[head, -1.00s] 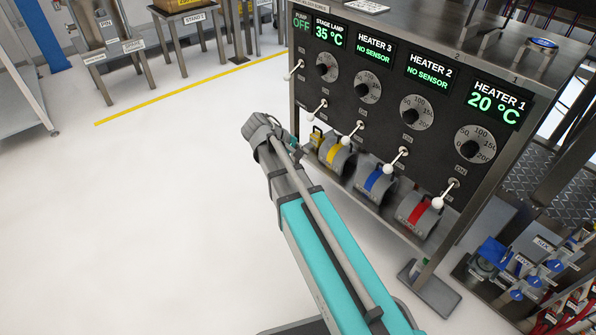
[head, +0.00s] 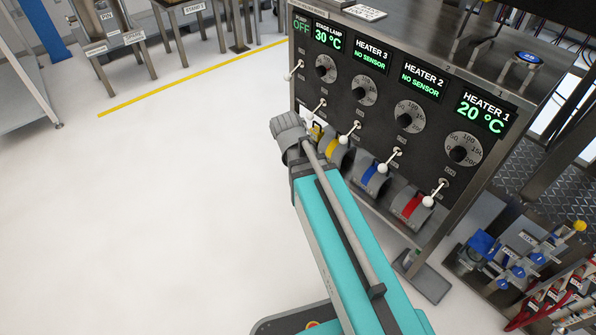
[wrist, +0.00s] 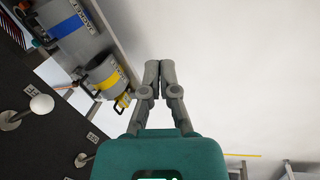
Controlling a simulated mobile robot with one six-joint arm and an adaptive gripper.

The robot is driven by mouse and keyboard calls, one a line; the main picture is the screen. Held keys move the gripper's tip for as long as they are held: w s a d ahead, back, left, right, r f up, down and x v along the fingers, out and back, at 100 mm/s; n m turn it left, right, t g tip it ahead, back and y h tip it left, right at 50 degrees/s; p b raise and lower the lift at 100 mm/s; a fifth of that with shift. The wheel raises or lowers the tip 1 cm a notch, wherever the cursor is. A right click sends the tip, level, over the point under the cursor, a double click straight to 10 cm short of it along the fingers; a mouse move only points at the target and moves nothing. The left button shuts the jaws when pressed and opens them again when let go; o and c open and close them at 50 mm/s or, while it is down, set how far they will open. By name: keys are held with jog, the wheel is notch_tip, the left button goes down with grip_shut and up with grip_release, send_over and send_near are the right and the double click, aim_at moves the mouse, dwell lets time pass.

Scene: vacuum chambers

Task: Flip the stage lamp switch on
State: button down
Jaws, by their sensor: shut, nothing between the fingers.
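The lever points down and to the left. My arm's end is just below and left of it in the head view; the fingers are hidden there. In the wrist view my gripper (wrist: 152,75) is shut and empty, with its fingertips over the floor, apart from any lever.
The heater 3 (head: 345,138), heater 2 (head: 384,166) and heater 1 (head: 430,200) levers run to the right; the pump lever (head: 294,72) is left. Yellow (wrist: 103,76) and blue (wrist: 68,25) banded jackets sit below the panel. Floor left of my arm is clear.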

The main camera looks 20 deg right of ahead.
jog(key=shift+s+a+r+m+y+p, duration=0.25)
jog(key=shift+s+a+r+y+p, duration=0.15)
jog(key=shift+s, duration=0.2)
jog(key=shift+s+a+r+m+y+p, duration=0.2)
jog(key=shift+s+a+r+y+p, duration=0.2)
jog(key=shift+s, duration=0.2)
jog(key=shift+s+a+r+m+y+p, duration=0.3)
jog(key=shift+s+r+y, duration=0.1)
jog(key=shift+s+y, duration=0.15)
